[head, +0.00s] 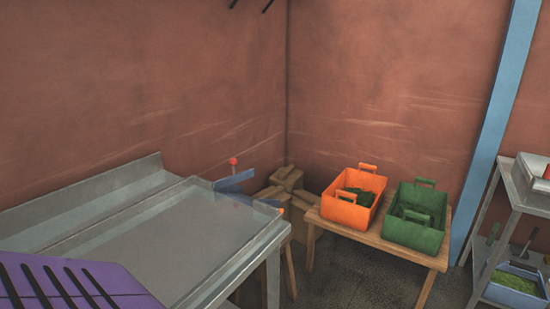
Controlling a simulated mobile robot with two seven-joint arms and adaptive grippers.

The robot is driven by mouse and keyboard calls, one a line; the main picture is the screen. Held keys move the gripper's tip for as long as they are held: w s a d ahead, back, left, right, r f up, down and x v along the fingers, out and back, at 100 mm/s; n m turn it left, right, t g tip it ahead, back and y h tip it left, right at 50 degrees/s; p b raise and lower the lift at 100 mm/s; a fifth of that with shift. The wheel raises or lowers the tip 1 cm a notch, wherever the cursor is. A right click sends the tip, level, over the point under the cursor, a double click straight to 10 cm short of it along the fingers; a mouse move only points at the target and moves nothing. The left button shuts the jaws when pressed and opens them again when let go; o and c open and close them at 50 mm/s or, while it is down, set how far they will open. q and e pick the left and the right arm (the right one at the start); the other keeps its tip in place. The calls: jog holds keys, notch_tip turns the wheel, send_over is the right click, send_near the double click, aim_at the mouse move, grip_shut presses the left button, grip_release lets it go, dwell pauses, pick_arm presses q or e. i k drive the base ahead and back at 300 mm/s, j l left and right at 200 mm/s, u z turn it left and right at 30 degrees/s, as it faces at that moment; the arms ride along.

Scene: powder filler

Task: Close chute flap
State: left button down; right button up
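A blue flap-like plate (235,182) sticks out at the far right corner of the metal table, tilted. A red ball knob (233,161) stands just above it. I cannot tell for sure whether this is the chute flap, or how it is joined to the table. A clear, see-through sheet or part lies beside it and blurs its lower edge. Neither of my grippers shows clearly in the head view.
A metal table (150,235) with raised edges fills the left. A purple slotted panel (70,285) covers its near left corner. Cardboard boxes (287,178) stand behind. A shelf (520,200) stands right.

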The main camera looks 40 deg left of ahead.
aim_at(219, 184)
jog(key=i+u, duration=0.25)
jog(key=i, duration=0.2)
jog(key=i+l+u, duration=0.25)
jog(key=i, duration=0.2)
jog(key=i+l+u, duration=0.2)
jog(key=i, duration=0.25)
